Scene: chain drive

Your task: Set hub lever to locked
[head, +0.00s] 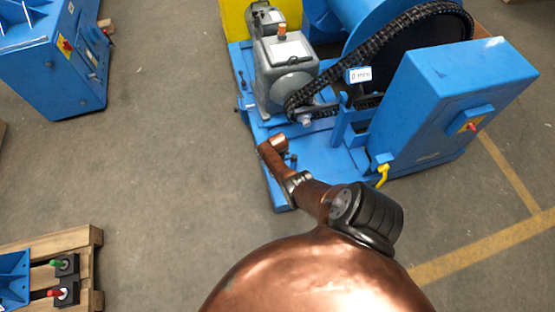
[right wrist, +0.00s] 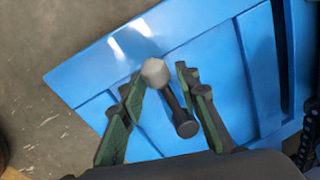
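In the right wrist view, a dark lever (right wrist: 174,104) stands over a blue plate (right wrist: 110,62). It has a pale grey six-sided head at one end and a round black end at the other. My right gripper (right wrist: 160,80) is open, its two green-padded fingers on either side of the lever. I cannot tell whether a finger touches it. In the head view, my copper arm reaches over the near end of the blue machine base (head: 283,198). It hides most of the gripper and lever. No lock marking is readable. My left gripper is not in view.
A grey gearbox (head: 284,72), a black chain (head: 375,42) and a blue cabinet (head: 440,95) stand on the base. A yellow handle (head: 383,173) sticks out at the cabinet's foot. A pallet (head: 85,238) lies lower left. The floor left of the machine is clear.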

